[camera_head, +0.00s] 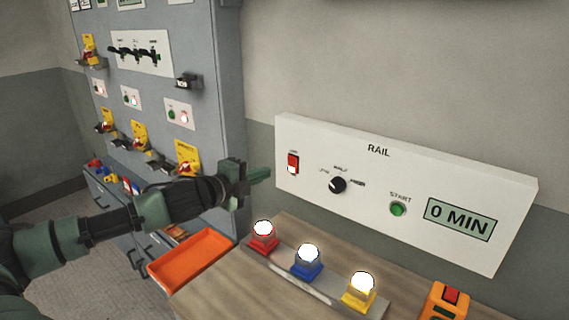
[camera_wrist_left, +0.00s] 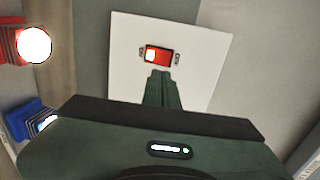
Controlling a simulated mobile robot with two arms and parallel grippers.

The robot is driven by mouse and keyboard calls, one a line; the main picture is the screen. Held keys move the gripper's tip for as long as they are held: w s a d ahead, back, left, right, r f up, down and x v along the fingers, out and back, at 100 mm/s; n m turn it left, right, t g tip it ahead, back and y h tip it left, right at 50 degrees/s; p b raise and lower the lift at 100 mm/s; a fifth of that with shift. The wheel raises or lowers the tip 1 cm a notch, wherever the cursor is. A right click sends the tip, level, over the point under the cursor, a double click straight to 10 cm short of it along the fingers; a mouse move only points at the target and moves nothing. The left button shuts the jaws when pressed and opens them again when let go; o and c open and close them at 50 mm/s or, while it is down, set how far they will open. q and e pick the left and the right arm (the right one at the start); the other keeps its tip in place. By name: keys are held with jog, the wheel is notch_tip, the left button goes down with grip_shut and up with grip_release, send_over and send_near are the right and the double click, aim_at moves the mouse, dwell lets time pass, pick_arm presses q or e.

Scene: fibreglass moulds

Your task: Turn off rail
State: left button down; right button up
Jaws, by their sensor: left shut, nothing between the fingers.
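The white rail panel (camera_head: 375,215) is on the wall, labelled RAIL. At its left end is a red rocker switch (camera_head: 293,163) with a lit white lower part. The panel also carries a black rotary knob (camera_head: 338,185), a green start button (camera_head: 398,209) and a display (camera_head: 460,219) reading 0 MIN. My left gripper (camera_head: 262,175) is shut and empty, just left of the switch. In the left wrist view the red switch (camera_wrist_left: 158,54) lies just beyond my shut fingertips (camera_wrist_left: 161,75); contact cannot be told. My right gripper is not in view.
Below the panel, a wooden table (camera_head: 215,290) bears lit red (camera_head: 263,237), blue (camera_head: 308,261) and yellow (camera_head: 359,291) lamps. An orange tray (camera_head: 190,257) sits left of them. A grey cabinet (camera_head: 215,60) with switches stands at left.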

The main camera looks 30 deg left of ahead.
aim_at(292, 160)
pick_arm(q)
jog(key=p+x, duration=0.1)
jog(key=x, duration=0.1)
jog(key=p+x, duration=0.2)
jog(key=x, duration=0.1)
jog(key=r+p+x, duration=0.1)
jog(key=p+x, duration=0.1)
jog(key=x, duration=0.1)
jog(key=shift+w+d+r, duration=0.1)
jog(key=shift+w, duration=0.15)
jog(key=shift+w+p, duration=0.4)
jog(key=shift+w, duration=0.25)
